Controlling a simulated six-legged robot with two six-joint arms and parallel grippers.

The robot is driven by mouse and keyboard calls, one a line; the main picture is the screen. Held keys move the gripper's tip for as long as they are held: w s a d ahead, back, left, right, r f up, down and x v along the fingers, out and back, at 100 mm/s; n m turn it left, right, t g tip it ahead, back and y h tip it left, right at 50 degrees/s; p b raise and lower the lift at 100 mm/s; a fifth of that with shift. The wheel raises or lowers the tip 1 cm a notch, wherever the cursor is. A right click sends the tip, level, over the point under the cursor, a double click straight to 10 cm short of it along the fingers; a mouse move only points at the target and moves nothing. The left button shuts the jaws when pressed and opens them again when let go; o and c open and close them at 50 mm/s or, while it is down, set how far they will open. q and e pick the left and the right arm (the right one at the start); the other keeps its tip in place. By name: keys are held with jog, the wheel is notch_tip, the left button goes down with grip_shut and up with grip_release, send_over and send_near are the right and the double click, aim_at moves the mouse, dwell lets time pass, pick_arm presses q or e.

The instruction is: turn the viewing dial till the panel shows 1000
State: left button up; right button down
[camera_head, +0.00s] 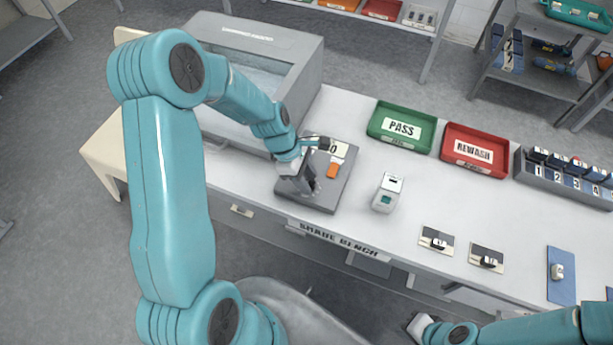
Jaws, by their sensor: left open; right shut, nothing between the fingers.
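A grey panel unit (326,205) lies on the white bench. Its pale display (340,149) is partly covered by my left gripper; only a "0" at its right end can be read. An orange part (333,171) shows on the unit below the display. My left gripper (312,172) is open over the left part of the unit. The viewing dial cannot be made out and may be hidden behind the gripper; I cannot tell if the fingers touch it. My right gripper (419,325) is shut and empty, low in front of the bench.
A green PASS tray (374,126), a red REWASH tray (450,151) and a numbered rack (522,170) line the bench's back. A small white device (387,193) stands right of the unit. Small cards lie further right.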

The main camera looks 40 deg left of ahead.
pick_arm(q)
jog(key=shift+s+d, duration=0.1)
jog(key=shift+d, duration=0.05)
jog(key=shift+w+f, duration=0.1)
jog(key=shift+w, duration=0.1)
jog(key=c, duration=0.4)
grip_shut()
jog(key=shift+m, duration=0.3)
